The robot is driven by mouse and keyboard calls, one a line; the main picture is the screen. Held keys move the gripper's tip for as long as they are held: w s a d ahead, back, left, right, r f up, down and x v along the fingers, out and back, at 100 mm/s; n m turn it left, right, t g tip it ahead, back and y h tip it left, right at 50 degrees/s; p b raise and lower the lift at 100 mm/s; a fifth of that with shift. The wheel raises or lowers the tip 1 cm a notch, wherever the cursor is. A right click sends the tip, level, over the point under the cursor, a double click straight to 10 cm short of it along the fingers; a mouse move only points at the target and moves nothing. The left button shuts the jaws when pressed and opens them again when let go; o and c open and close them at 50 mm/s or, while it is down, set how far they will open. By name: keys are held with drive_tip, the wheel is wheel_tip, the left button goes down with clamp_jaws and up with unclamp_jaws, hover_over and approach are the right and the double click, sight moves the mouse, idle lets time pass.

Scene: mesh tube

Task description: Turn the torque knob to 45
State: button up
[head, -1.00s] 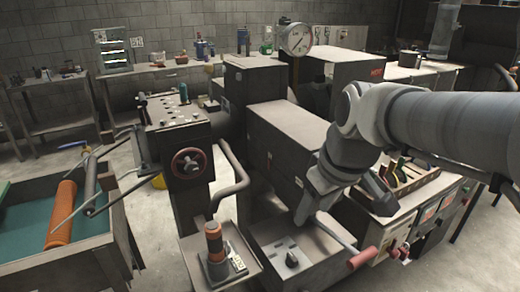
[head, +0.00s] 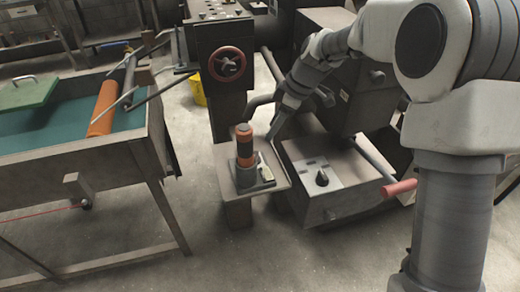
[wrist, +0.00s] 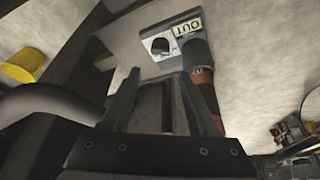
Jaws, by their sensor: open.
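A black knob (head: 322,177) sits on a pale panel of a grey box at the centre right; its markings are too small to read. An upright orange and black cylindrical tool (head: 245,146) stands in a holder on a small shelf (head: 270,167). I cannot tell which of these is the torque knob. My gripper (head: 276,133) is just right of the tool's upper part. In the wrist view my gripper (wrist: 160,95) is open with nothing between the fingers. The tool (wrist: 203,88) shows beside the right finger, partly hidden, near an "OUT" label (wrist: 187,27).
A red handwheel (head: 231,64) is on the column behind the shelf. A curved grey bar and a red-handled lever (head: 398,188) are close to the arm. A bench with an orange roller (head: 103,107) and a green plate (head: 28,93) is at the left. The front floor is clear.

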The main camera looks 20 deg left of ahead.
sight(256, 155)
drive_tip(key=b+x, duration=0.1)
drive_tip(key=x, duration=1)
drive_tip(key=shift+s+f, duration=0.1)
drive_tip(key=shift+f, duration=0.05)
clamp_jaws()
